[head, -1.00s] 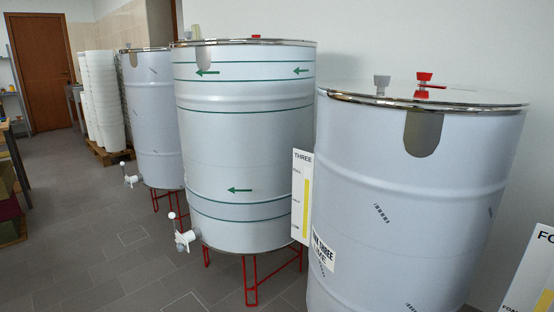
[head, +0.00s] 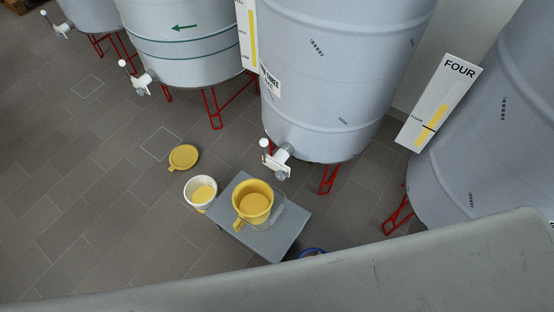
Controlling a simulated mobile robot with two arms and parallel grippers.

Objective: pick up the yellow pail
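A yellow pail (head: 240,205) stands upright on a small grey stand (head: 275,243), below and in front of the white tap (head: 276,158) of tank three. A yellow handle or spout points toward its lower left. Its inside looks yellow, but I cannot tell how full it is. A clear, see-through edge shows beside its right side. Neither of my grippers is in view.
A white bucket (head: 200,193) with yellow contents stands on the floor left of the stand. A yellow lid-like disc (head: 184,157) lies farther back. Tank three (head: 330,70) and tank four (head: 490,130) stand on red legs. A grey surface edge (head: 300,275) crosses the front. Floor at left is clear.

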